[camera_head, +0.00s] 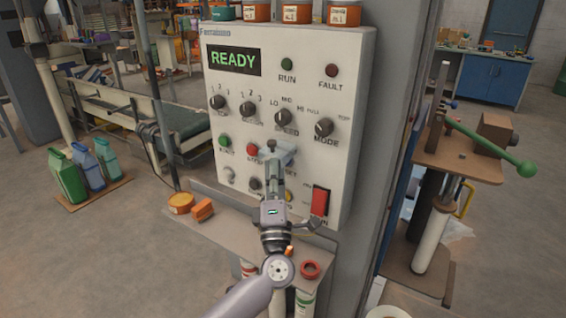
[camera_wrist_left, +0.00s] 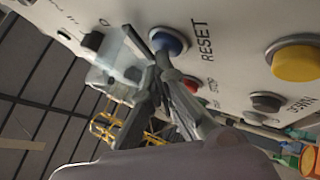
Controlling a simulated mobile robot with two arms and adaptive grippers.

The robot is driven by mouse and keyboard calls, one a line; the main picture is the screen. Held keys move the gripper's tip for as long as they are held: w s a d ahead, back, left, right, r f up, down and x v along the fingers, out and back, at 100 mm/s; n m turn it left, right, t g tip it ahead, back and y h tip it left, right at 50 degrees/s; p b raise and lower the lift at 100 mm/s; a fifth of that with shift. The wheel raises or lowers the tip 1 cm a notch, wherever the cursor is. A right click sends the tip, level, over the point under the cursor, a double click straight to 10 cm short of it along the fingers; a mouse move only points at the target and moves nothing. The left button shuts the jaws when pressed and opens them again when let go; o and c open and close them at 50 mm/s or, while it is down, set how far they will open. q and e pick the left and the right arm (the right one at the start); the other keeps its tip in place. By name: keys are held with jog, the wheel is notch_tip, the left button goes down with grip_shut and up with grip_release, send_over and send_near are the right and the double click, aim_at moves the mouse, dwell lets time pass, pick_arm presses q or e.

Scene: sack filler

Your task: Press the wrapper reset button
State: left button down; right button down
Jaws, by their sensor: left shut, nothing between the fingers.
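The blue reset button (camera_wrist_left: 168,41), labelled RESET, shows in the left wrist view on the white control panel (camera_head: 335,95). In the head view my left gripper hides the button, and only part of its label shows. My left gripper (camera_head: 271,150) is shut and empty, its fingers pointing at the panel's lower middle. In the left wrist view the gripper's fingers (camera_wrist_left: 160,72) are close to the reset button; I cannot tell whether they touch it. A pale translucent piece (camera_wrist_left: 115,60) is beside the fingers. My right gripper is not in view.
The panel display (camera_head: 235,60) reads READY. Nearby are a red stop button (camera_head: 252,149), a green button (camera_head: 224,140), a yellow button (camera_wrist_left: 297,62) and a red rocker switch (camera_head: 319,201).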

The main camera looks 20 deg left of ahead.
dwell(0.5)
pick_arm(q)
jog(key=shift+s+a+p, duration=0.1)
jog(key=shift+s+p, duration=0.3)
jog(key=shift+s, duration=0.4)
jog(key=s, duration=0.1)
jog(key=s+p, duration=0.1)
jog(key=s, duration=0.3)
jog(key=shift+a+p, duration=0.3)
jog(key=shift+a, duration=0.05)
jog(key=shift+d, duration=0.1)
dwell(0.3)
